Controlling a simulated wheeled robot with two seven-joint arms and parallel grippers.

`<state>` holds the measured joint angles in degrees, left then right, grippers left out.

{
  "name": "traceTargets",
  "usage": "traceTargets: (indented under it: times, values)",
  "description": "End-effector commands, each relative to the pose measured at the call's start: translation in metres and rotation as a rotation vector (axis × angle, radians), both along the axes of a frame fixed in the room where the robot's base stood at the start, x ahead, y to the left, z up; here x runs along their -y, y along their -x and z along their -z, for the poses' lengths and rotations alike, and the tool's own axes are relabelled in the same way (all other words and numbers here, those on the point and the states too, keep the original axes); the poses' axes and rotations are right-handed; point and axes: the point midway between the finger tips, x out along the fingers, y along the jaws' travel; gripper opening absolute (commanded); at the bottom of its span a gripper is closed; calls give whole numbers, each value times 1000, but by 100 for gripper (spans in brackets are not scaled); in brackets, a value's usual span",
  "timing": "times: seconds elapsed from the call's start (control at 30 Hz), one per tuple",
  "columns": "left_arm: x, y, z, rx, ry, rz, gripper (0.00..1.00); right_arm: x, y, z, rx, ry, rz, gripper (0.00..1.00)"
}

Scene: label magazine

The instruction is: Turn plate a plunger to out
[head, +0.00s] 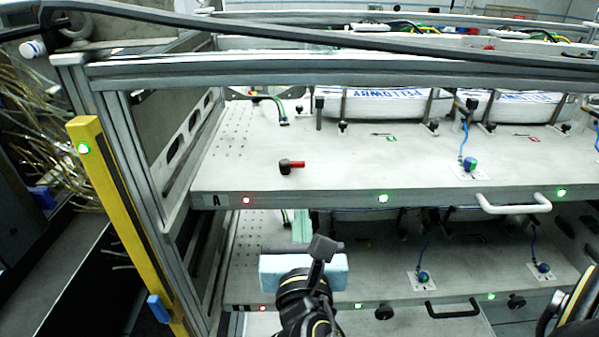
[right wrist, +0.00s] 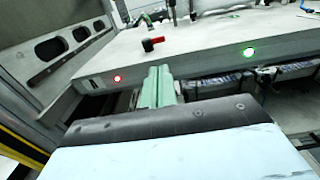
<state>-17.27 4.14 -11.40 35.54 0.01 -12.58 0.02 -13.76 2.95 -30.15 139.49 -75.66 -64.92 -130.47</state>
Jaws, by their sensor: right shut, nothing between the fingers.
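The plate A plunger (head: 292,165) is a small black knob with a red stem pointing right, on top of the upper plate (head: 340,180) marked "A". It also shows in the right wrist view (right wrist: 152,44), just beyond the plate's front edge. My right gripper (head: 301,221) has pale green fingers pressed together with nothing between them. It is in front of and below the plate's front edge, apart from the plunger. Its fingertips show in the right wrist view (right wrist: 158,70). My left gripper is not in view.
A red light (head: 246,200) and green light (head: 383,198) sit on the plate's front edge, with a white handle (head: 514,204) to the right. A lower plate (head: 370,287) lies beneath. A yellow post (head: 110,200) stands left. The plate around the plunger is clear.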

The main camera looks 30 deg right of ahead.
Motion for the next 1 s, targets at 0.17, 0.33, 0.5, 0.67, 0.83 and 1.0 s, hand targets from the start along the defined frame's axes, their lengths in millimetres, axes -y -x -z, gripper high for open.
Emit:
traceTargets:
  times: [0.17,0.33,0.5,0.67,0.83,1.0]
  values:
    - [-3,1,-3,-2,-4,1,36,15,-26,-1,2,4,0,0]
    - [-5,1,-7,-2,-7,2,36,35,-58,-1,2,3,1,0]
    - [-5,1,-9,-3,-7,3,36,53,-86,0,1,1,0,0]
    - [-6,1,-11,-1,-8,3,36,64,-105,0,0,0,-1,0]
    - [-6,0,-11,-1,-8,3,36,69,-113,1,0,-1,-3,0]
    - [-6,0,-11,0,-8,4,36,70,-114,1,0,-1,-3,0]
